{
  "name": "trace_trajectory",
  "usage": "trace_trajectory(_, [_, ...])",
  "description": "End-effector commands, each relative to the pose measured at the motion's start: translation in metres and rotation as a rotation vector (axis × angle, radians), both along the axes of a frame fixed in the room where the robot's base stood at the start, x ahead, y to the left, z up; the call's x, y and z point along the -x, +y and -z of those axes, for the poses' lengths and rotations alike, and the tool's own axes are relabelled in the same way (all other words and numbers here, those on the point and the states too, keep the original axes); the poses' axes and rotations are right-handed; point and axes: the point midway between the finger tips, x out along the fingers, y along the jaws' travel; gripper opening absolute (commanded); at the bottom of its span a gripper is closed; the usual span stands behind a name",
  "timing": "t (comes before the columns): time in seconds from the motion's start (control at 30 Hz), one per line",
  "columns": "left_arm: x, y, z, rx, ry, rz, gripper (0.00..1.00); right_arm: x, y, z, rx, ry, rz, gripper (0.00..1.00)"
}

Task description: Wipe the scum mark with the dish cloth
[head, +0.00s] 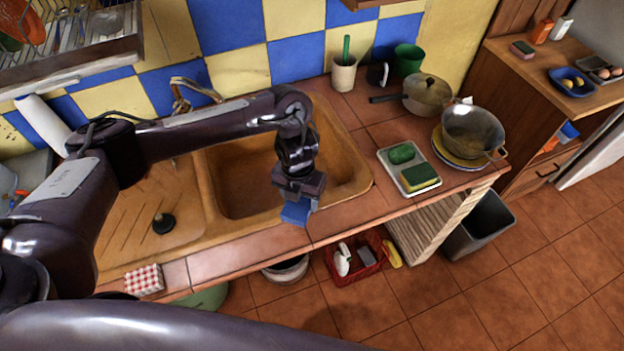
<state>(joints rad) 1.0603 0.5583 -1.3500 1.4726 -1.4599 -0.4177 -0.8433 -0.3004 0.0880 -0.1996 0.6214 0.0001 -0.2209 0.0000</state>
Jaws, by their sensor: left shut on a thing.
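My left gripper (299,196) reaches in from the left over the front rim of the tan sink (345,180). It points down and is shut on a small blue dish cloth (296,213), which hangs at the sink's front edge. I cannot tell whether the cloth touches the rim. I cannot make out the scum mark; the arm and gripper hide part of the sink. My right gripper is not in view.
A white tray (413,185) with a green sponge and a green scrubber lies right of the sink. A pot (425,95) and a metal pan (472,130) stand beyond it. A black plug (164,223) and a red checked cloth (144,280) lie on the left.

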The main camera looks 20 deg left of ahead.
Motion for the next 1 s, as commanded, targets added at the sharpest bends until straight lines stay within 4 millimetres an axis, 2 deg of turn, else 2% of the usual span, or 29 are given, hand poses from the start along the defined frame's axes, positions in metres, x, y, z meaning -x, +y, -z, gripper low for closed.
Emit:
trace_trajectory(0.03, [-0.001,0.001,-0.009,0.000,-0.001,-0.002,0.34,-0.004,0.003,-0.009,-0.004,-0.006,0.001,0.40])
trace_trajectory(0.13, [-0.002,0.001,-0.019,0.000,-0.001,-0.004,0.34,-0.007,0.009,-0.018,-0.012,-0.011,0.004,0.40])
trace_trajectory(0.4, [-0.003,0.003,-0.040,-0.001,-0.001,-0.011,0.34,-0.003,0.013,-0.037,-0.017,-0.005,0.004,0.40])
trace_trajectory(1.0, [-0.004,0.004,-0.041,0.000,-0.001,-0.012,0.34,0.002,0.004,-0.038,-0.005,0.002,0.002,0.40])
